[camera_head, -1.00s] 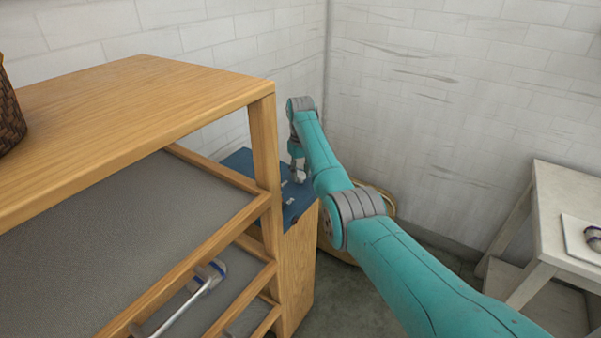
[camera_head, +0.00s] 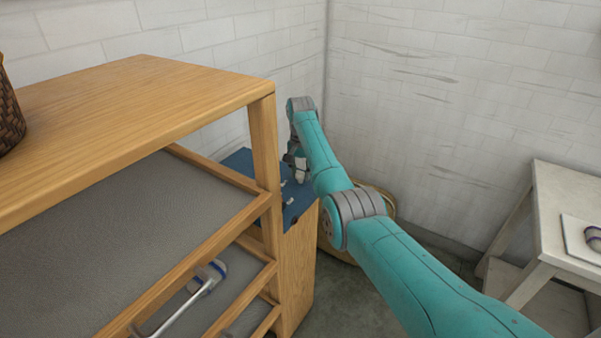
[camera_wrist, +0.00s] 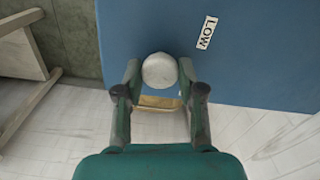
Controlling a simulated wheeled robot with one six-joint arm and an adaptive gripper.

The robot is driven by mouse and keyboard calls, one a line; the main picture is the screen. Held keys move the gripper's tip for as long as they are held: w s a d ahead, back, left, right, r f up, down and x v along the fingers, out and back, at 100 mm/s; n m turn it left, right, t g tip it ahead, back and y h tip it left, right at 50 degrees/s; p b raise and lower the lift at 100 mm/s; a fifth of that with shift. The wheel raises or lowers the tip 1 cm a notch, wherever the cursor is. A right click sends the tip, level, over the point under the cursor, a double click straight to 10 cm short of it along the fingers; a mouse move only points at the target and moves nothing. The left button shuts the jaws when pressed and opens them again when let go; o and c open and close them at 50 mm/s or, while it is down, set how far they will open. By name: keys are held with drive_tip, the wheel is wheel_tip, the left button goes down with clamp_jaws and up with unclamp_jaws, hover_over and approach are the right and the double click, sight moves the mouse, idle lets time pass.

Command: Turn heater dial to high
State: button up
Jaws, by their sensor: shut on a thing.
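The heater dial is a round, pale grey knob (camera_wrist: 160,70) in the wrist view, on a blue panel (camera_wrist: 265,70). My gripper (camera_wrist: 159,76) is shut on the knob, with one finger on each side of it. A white label reading LOW (camera_wrist: 206,32) lies on the panel, up and right of the knob. No HIGH label can be read. In the head view, the blue panel (camera_head: 240,160) lies behind the wooden rack, with small white labels too small to read. My gripper (camera_head: 298,168) is down at the panel there, partly hidden by my arm.
A wooden rack (camera_head: 150,80) with grey shelves stands close on the left, its post beside the panel. A round basket (camera_head: 385,195) is behind my arm. A white table (camera_head: 555,200) stands at the right. Brick walls meet in the corner behind.

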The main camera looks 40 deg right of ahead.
sight(300, 174)
drive_tip(key=shift+m, duration=1.1)
drive_tip(key=o, duration=1.1)
drive_tip(key=shift+o, duration=0.2)
wheel_tip(300, 174, up, 12)
